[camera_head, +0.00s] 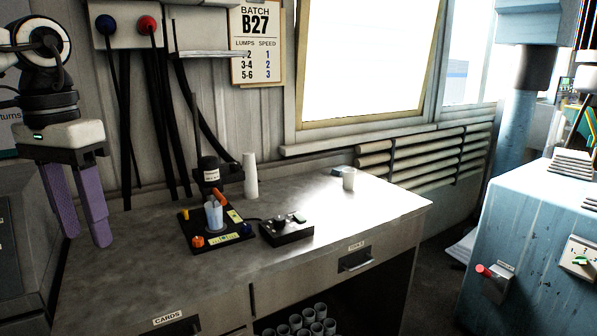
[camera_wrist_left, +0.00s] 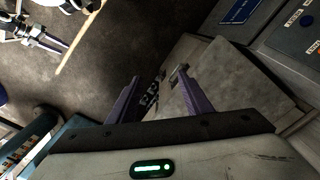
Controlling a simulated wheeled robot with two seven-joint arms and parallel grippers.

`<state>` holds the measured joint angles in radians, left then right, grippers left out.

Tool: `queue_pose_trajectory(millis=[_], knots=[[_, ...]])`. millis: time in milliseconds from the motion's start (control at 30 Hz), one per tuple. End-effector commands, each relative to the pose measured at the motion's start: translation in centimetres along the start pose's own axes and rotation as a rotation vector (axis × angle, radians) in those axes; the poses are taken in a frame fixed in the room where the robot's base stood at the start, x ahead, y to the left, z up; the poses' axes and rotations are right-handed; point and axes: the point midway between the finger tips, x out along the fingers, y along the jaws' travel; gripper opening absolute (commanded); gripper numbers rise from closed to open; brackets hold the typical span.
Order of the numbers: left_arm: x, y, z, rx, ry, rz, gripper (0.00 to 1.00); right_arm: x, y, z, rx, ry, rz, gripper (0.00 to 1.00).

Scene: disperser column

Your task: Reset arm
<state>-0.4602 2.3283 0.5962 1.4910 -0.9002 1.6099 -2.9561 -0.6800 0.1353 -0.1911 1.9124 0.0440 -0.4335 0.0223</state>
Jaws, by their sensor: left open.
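My left arm comes in from the left in the head view. Its gripper (camera_head: 84,240) has two purple fingers that point down and stand apart, with nothing between them. It hangs in the air at the left end of the grey workbench (camera_head: 130,258). In the left wrist view the same gripper (camera_wrist_left: 158,88) is open and empty, with the floor and a grey cabinet beyond it. In that view a pale robotic arm part (camera_wrist_left: 35,32) shows at the upper left; I cannot tell its gripper state. My right gripper is not in the head view.
A blue machine (camera_head: 530,240) stands at right. The bench's front left is clear.

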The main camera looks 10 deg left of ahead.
Motion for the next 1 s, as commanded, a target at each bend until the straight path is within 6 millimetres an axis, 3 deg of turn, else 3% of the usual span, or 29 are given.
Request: queue_pose_trajectory(millis=[33,167,467,567,767,967,1000], knots=[[1.3,-0.4,0.1,-0.070,0.011,0.058,0.45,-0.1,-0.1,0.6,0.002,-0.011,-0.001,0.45],[3.6,-0.7,-0.2,-0.234,0.041,0.178,0.45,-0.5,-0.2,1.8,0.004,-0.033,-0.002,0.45],[9.5,-1.2,-0.9,-0.728,0.056,0.530,0.45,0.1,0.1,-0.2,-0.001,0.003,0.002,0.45],[12.3,-1.3,-1.2,-0.989,0.021,0.710,0.45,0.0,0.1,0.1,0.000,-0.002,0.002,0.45],[19.3,-1.9,-1.5,-1.724,-0.222,1.193,0.45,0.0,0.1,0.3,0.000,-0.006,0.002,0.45],[27.6,-2.5,-0.4,-2.470,-0.755,1.650,0.45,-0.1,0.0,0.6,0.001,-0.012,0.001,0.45],[29.5,-2.3,0.1,2.423,0.841,-1.607,0.45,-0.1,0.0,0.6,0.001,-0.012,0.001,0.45]])
